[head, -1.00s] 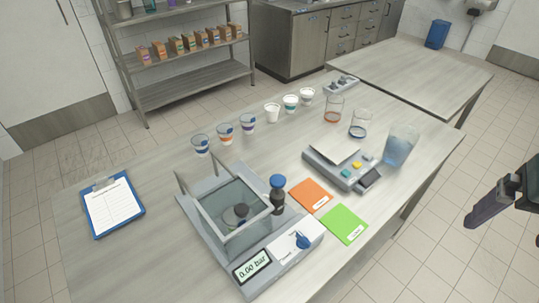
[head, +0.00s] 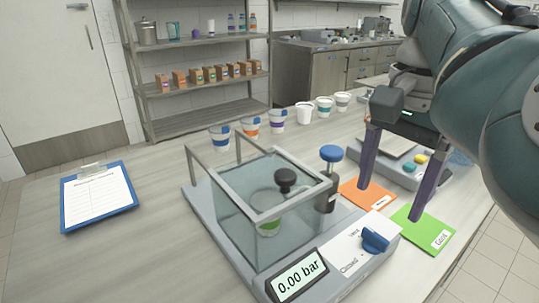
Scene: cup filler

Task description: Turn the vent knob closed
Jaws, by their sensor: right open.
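The blue vent knob (head: 375,240) sits on the white sloped panel at the front right of the cup filler (head: 205,193). Its pointer setting and the small labels beside it are too small to read for sure. My right gripper (head: 388,204) is open and empty, its two dark fingers pointing down. In the picture it is above and behind the knob, over the orange and green cards, and apart from the knob. The filler's display (head: 298,277) reads 0.00 bar. My left gripper is out of view.
An orange card (head: 352,197) and green card (head: 432,236) lie right. A clipboard (head: 97,198) lies left.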

